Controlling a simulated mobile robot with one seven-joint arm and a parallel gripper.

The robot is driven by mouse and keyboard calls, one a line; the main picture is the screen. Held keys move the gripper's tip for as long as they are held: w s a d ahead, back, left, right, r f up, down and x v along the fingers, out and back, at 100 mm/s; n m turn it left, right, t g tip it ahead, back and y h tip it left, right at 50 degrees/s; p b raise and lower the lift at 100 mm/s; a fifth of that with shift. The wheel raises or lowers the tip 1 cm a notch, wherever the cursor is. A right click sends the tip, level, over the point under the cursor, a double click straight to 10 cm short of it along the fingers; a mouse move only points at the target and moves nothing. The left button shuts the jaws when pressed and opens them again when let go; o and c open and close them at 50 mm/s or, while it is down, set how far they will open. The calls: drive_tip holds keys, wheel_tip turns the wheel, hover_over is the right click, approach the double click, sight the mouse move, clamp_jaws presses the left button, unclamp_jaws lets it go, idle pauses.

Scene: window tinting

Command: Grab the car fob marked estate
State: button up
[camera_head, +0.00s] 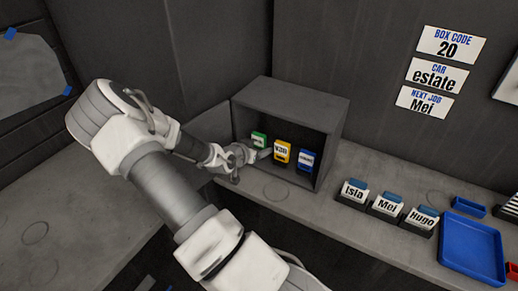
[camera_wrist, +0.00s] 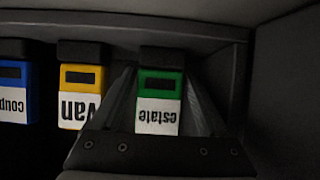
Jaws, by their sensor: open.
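The green car fob marked "estate" (camera_wrist: 160,90) is in the wrist view, its label upside down. It also shows at the left inside the grey box in the head view (camera_head: 259,138). My gripper (camera_wrist: 162,76) is open, with one finger on each side of the green fob; I cannot tell whether either touches it. In the head view my gripper (camera_head: 263,153) reaches into the box, its fingers partly hard to make out. A yellow fob marked "van" (camera_wrist: 80,95) and a blue fob, its label cut off as "coup" (camera_wrist: 12,85), hang beside it.
The open-fronted grey box (camera_head: 287,95) has walls and a roof close around my gripper. Name card holders (camera_head: 387,205), a blue tray (camera_head: 472,250) and a small blue tray (camera_head: 469,207) stand right on the bench. A wall sign reads "CAR estate" (camera_head: 437,76).

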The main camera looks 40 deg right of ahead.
drive_tip(key=shift+d, duration=0.1)
drive_tip(key=c, duration=1.2)
drive_tip(key=shift+r, duration=0.1)
